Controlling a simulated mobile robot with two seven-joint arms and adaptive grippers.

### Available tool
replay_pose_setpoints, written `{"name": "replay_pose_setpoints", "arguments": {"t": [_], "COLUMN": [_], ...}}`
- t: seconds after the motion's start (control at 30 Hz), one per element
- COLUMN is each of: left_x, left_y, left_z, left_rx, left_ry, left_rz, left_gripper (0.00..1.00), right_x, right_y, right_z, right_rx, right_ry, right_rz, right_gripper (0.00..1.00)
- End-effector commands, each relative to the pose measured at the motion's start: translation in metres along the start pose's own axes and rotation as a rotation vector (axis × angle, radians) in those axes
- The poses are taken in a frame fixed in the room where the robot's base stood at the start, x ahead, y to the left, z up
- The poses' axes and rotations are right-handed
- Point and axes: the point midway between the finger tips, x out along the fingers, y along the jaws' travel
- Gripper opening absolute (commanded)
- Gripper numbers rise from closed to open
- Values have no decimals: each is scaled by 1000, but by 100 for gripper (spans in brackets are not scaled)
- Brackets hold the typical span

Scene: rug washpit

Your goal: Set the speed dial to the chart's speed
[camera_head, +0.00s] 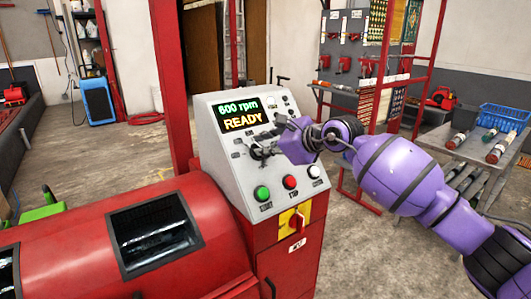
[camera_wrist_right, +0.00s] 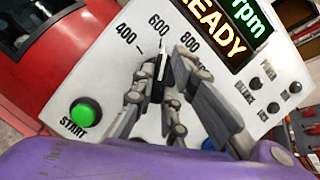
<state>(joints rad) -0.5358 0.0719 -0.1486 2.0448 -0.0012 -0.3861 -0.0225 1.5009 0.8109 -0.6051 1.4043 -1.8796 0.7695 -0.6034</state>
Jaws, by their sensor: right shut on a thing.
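The speed dial (camera_wrist_right: 158,75) is a black knob with a white pointer on the sloping grey control panel (camera_head: 217,180). In the right wrist view its pointer is at the 600 mark, between 400 and 800. My right gripper (camera_head: 262,150) is shut on the dial, with a finger on either side of it, and hides much of it. The display (camera_head: 240,113) reads "600 rpm" in green and "READY" in yellow. I cannot make out a speed chart in either view. My left gripper is not in view.
Below the dial are a green START button (camera_head: 262,193), a red button (camera_head: 290,182) and a white button (camera_head: 314,171). A red and yellow switch (camera_head: 295,221) is lower. The red drum machine (camera_head: 75,235) is at left, a grey table (camera_head: 455,150) at right.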

Motion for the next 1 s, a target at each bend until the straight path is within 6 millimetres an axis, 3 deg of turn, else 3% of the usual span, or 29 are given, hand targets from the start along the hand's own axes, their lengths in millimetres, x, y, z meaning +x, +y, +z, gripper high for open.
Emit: {"name": "replay_pose_setpoints", "arguments": {"t": [0.3,0.77,0.8,0.93,1.0], "left_x": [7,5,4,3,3], "left_y": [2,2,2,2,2], "left_z": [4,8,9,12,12], "left_rx": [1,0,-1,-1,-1], "left_ry": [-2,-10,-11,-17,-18], "left_rz": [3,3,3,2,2], "left_gripper": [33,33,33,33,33], "right_x": [1,0,0,0,0], "right_y": [0,0,0,0,0], "right_z": [-1,0,0,0,0], "right_rx": [-104,-120,-119,-119,-119], "right_ry": [1,1,1,1,1], "right_rz": [33,38,38,38,38], "right_gripper": [0,0,14,31,31]}}
